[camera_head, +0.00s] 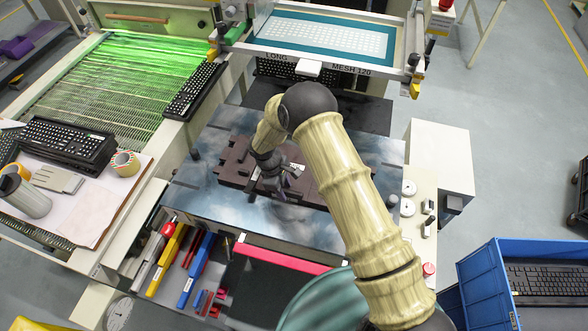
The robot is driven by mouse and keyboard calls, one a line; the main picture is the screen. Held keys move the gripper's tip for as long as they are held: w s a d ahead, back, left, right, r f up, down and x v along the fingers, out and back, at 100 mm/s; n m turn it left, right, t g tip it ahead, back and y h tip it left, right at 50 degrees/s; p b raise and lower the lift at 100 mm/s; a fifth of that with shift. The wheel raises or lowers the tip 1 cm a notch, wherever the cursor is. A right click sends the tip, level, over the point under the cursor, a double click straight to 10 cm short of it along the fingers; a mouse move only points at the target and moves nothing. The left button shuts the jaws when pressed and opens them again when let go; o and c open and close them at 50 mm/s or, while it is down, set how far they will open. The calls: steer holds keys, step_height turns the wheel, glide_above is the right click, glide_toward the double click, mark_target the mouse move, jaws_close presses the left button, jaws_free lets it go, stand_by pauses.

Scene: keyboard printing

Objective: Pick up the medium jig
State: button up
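A dark brown notched plate (234,168), which looks like a jig, lies on the blue-grey marbled table top (205,195) in the middle of the view. I cannot tell for sure that it is the medium jig. My arm reaches in from the lower right and hides the plate's right-middle part. My gripper (283,184) points down at the plate, over its middle. The fingers are small and dark against the plate, so I cannot tell whether they touch it or are closed on it.
A screen frame (320,68) marked "MESH 120" stands behind the table. A green-lit conveyor (110,85) with a keyboard (194,90) is at the left. Coloured bars, including a yellow bar (166,262), lie in front. A blue crate (487,285) is at right.

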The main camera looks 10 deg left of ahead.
stand_by(0.5)
jaws_close()
steer(key=shift+r+b, duration=0.3)
steer(key=shift+r, duration=0.05)
step_height(320, 180, up, 8)
steer(key=b, duration=0.3)
steer(key=shift+r, duration=0.65)
stand_by(0.7)
